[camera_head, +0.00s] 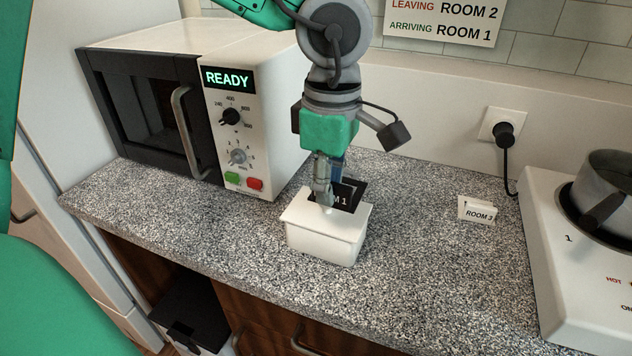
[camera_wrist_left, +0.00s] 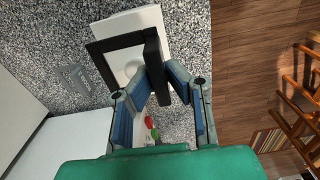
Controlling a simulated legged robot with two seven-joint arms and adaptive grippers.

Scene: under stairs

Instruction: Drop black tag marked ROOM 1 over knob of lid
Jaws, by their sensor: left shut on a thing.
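My left gripper (camera_head: 327,197) comes down from above and is shut on the black tag (camera_head: 349,194), whose white lettering is partly covered. In the left wrist view, the black tag (camera_wrist_left: 119,41) is a frame with an open middle, and my left gripper (camera_wrist_left: 166,88) pinches its thick end. The white lid (camera_head: 311,212) covers a small white box (camera_head: 322,244) under the gripper. Through the tag's opening, the wrist view shows part of the lid and a pale round shape that looks like its knob (camera_wrist_left: 132,69). I cannot tell whether the tag touches the lid. My right gripper is out of view.
A microwave (camera_head: 250,130) reading READY stands at the left. A cooker (camera_head: 575,270) with a pan (camera_head: 612,185) stands at the far right.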

